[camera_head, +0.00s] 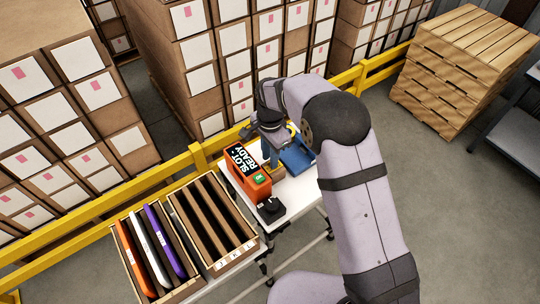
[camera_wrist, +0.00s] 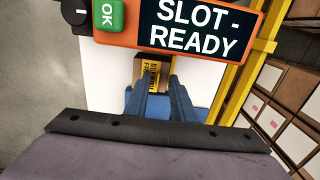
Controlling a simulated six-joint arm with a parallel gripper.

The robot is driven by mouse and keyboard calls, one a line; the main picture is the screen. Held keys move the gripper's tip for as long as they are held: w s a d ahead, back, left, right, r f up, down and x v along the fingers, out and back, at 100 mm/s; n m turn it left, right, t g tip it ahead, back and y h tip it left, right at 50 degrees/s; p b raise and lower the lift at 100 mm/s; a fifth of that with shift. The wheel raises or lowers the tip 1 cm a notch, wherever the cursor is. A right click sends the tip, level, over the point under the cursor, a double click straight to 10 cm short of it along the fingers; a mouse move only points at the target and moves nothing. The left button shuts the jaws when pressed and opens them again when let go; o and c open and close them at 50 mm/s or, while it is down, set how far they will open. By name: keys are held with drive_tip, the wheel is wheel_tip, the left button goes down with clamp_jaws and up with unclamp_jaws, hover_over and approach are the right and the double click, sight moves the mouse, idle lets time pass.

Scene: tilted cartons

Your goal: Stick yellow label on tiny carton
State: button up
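The tiny carton (camera_head: 272,179) is a small brown box on the white table, partly hidden by my gripper and the orange device. In the wrist view the carton (camera_wrist: 139,72) lies just beyond my fingertips. A yellow label with dark print (camera_wrist: 152,70) shows against the carton's face, between and beyond the fingertips. I cannot tell whether it touches the carton or a finger. My gripper (camera_wrist: 160,82) has two blue fingers standing apart. In the head view my gripper (camera_head: 270,160) points down by the carton; its tips are partly hidden.
An orange device with a SLOT-READY screen (camera_head: 246,164) and green OK button stands beside the carton. A black knob box (camera_head: 271,210) is in front; a blue tray (camera_head: 298,157) is behind right. Slotted crates (camera_head: 219,268) stand left. A yellow rail (camera_head: 205,156) runs behind.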

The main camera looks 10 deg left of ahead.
wheel_tip(320, 180, up, 13)
drive_tip(key=p, duration=0.3)
drive_tip(key=shift+r, duration=0.2)
idle(0.9)
idle(0.4)
drive_tip(key=s+d+n, duration=0.4)
drive_tip(key=s+d, duration=0.2)
drive_tip(key=d, duration=0.7)
drive_tip(key=s+d+f+n, duration=0.1)
drive_tip(key=s+d+n, duration=0.1)
drive_tip(key=s+d, duration=0.3)
drive_tip(key=s+d+f+n, duration=0.2)
drive_tip(key=s+d, duration=0.4)
drive_tip(key=s, duration=0.5)
drive_tip(key=shift+n, duration=0.5)
